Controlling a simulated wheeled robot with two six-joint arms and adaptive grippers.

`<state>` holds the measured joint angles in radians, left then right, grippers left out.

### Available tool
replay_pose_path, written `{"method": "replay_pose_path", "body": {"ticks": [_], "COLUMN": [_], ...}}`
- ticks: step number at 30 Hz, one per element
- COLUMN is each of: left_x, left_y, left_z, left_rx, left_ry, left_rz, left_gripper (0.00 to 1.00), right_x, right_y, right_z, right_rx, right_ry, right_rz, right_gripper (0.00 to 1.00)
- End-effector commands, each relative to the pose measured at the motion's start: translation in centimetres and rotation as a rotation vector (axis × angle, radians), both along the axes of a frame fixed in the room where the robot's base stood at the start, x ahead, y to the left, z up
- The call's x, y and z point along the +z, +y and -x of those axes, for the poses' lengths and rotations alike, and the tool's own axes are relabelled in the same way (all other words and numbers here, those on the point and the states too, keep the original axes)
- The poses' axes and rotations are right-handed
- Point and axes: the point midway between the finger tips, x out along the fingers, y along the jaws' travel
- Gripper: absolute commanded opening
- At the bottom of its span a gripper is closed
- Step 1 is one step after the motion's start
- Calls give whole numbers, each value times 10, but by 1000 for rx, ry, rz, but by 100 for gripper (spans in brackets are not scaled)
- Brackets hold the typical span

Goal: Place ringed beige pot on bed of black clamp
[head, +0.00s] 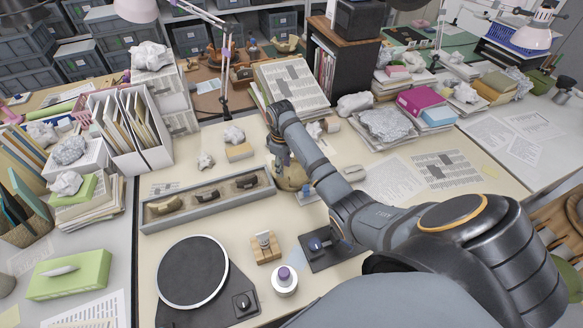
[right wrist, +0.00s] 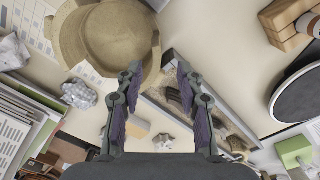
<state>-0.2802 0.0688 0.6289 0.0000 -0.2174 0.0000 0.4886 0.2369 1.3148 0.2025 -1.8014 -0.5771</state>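The beige pot (head: 291,178) stands on the table right of the sherd tray, partly hidden by my right arm. In the right wrist view the pot (right wrist: 105,38) fills the upper left, with a rounded body and a rim. My right gripper (right wrist: 159,68) is open, with its left finger overlapping the pot's edge; I cannot tell whether they touch. In the head view this gripper (head: 279,155) is beside the pot. The black clamp (head: 325,250) lies on the table nearer me, partly behind my right arm. My left gripper is not in view.
A turntable (head: 193,272), a wooden block stand (head: 265,248) and a white jar with a purple lid (head: 285,281) stand in front. Papers and crumpled balls lie behind and to the right.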

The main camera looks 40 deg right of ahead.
Motion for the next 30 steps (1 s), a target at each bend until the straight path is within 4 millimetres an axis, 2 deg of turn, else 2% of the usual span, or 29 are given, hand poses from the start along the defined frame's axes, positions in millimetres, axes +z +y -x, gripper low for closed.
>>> {"method": "replay_pose_path", "body": {"ticks": [3,7,12,18,27,30], "left_x": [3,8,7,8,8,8], "left_y": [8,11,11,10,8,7], "left_z": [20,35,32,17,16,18], "left_rx": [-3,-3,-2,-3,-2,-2], "left_ry": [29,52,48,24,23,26], "left_rz": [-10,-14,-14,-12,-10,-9], "left_gripper": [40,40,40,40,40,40], "right_x": [-9,-32,-51,-52,-52,-52], "right_y": [0,-1,-1,-1,-2,-2], "right_z": [-2,-6,-6,-6,-6,-6], "right_rx": [-1,-1,0,0,0,0], "right_ry": [4,4,0,0,0,0], "right_rz": [0,0,0,1,1,1], "right_gripper": [38,38,38,38,0,0]}}
